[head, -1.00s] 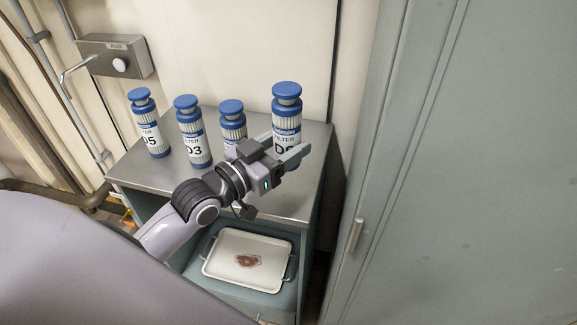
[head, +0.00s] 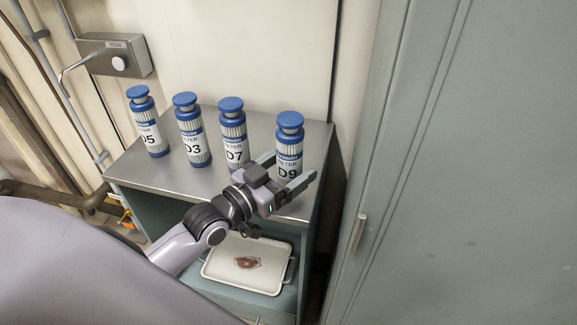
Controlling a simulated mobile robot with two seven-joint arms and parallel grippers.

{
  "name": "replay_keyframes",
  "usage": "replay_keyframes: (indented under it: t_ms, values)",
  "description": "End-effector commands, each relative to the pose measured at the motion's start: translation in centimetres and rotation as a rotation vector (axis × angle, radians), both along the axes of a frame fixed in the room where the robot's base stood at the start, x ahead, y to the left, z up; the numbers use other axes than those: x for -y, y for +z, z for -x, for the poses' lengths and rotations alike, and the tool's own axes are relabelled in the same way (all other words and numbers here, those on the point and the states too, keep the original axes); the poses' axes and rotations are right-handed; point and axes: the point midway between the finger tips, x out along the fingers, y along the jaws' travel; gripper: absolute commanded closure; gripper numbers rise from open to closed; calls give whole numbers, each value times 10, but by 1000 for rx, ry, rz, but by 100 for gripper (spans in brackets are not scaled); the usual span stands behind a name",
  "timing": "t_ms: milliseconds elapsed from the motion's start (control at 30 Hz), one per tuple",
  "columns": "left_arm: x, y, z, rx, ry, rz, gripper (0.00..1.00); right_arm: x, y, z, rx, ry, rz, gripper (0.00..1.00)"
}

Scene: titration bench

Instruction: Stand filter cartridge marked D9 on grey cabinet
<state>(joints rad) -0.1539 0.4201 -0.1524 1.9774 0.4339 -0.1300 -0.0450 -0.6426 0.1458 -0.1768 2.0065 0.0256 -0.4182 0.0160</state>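The filter cartridge marked D9 (head: 290,148), with a blue cap and a ribbed white body, appears to stand upright on the front right of the grey cabinet (head: 180,178). My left gripper (head: 294,168) is around its lower part. The fingers look spread, one left of the cartridge and one across its front. The near finger hides the base, so I cannot see exactly how it meets the top. My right gripper is not in view.
Cartridges D5 (head: 148,130), D3 (head: 192,138) and D7 (head: 233,135) stand in a row left of D9. A white tray (head: 220,272) lies on the shelf below. A tall grey-green locker (head: 450,170) stands to the right.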

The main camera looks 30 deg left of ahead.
Motion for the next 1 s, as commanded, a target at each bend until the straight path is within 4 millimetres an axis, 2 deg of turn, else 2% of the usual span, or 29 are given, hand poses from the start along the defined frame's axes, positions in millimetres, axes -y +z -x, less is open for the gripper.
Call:
replay_keyframes:
  t_ms: [333,433,1000]
  values:
    - [0,5,0,1,0,0,17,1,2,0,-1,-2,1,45]
    - [-2,1,7,-3,0,-1,17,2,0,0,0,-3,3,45]
    - [-26,-1,83,-4,0,-2,17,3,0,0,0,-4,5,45]
